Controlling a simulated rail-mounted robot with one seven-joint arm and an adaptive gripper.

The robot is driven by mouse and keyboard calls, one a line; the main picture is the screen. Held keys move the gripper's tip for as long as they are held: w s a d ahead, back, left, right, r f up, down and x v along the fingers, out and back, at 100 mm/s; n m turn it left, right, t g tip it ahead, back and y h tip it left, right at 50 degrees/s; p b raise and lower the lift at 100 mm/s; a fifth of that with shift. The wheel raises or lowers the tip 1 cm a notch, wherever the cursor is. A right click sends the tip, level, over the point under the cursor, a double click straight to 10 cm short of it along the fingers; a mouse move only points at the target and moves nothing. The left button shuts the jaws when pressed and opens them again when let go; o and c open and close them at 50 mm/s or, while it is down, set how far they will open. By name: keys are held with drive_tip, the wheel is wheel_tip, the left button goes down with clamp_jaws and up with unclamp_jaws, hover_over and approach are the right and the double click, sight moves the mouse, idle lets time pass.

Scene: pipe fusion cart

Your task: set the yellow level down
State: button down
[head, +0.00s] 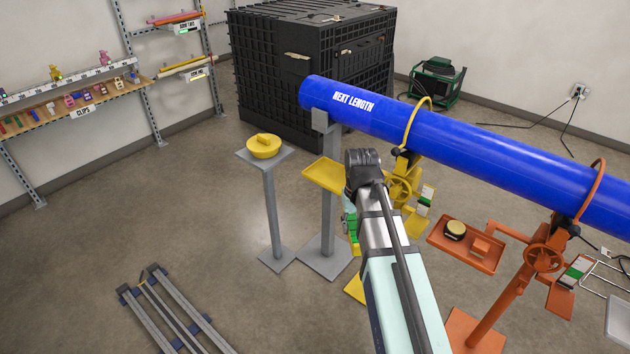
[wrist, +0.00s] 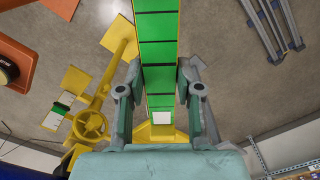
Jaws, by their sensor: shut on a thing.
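The yellow level (wrist: 157,52) is a long bar with yellow edges, a green segmented face and a white square at its near end. It stands between the two fingers of my gripper (wrist: 158,72) in the wrist view, and they are shut on it. In the head view my gripper (head: 352,212) hangs beside the yellow stand below the blue pipe, and my own arm hides most of it. Only a small green and yellow part of the level (head: 350,224) shows there. The yellow tray (head: 323,176) just left of my wrist looks empty.
The blue pipe (head: 470,150) crosses above on stands. A yellow handwheel (head: 401,187) is right of my arm. An orange tray (head: 470,246) holds a round dark-edged item (head: 455,230). A grey pedestal (head: 282,158) bears a yellow round piece (head: 263,147). Floor at left front holds rails (head: 175,315).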

drive_tip(key=w+r+m+b, duration=0.1)
drive_tip(key=w+m+b, duration=0.1)
drive_tip(key=w, duration=1)
wheel_tip(320, 180, up, 7)
drive_tip(key=m+b, duration=0.2)
drive_tip(key=m, duration=2.3)
hover_over(334, 178)
wheel_tip(334, 178, down, 20)
drive_tip(key=p, duration=0.4)
drive_tip(key=shift+w+r, duration=0.1)
drive_tip(key=c, duration=0.8)
unclamp_jaws()
drive_tip(key=shift+o, duration=0.2)
